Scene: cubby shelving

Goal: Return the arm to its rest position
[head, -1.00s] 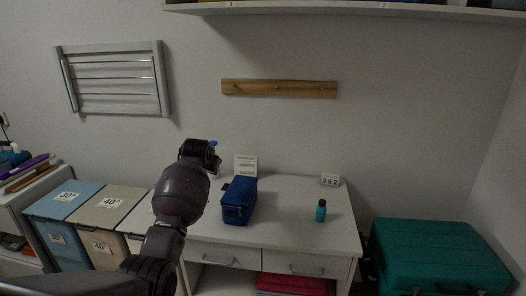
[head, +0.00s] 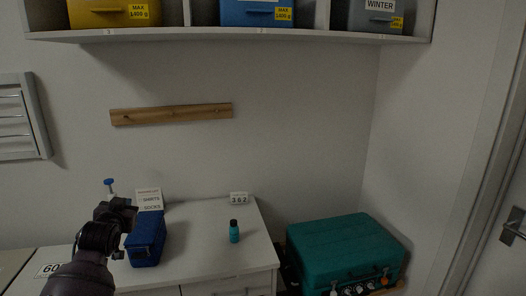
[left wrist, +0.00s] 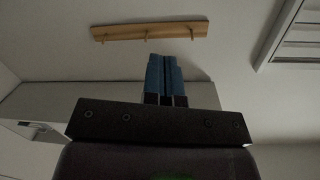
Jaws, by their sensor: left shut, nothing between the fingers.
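My left arm comes in at the lower left of the head view. Its gripper (head: 134,208) is above the left part of the white desk (head: 198,256), close to the blue bag and partly hidden by its own wrist. In the left wrist view the blue fingers (left wrist: 164,80) are together with nothing between them. They point toward the wall. My right arm and gripper are not in view.
A blue bag (head: 147,240), a teal bottle (head: 234,232), a sign (head: 149,198) and a number block (head: 239,198) stand on the desk. A teal case (head: 345,250) is to the right. A shelf (head: 230,35) with bins hangs above. A peg rail (head: 171,114) is on the wall.

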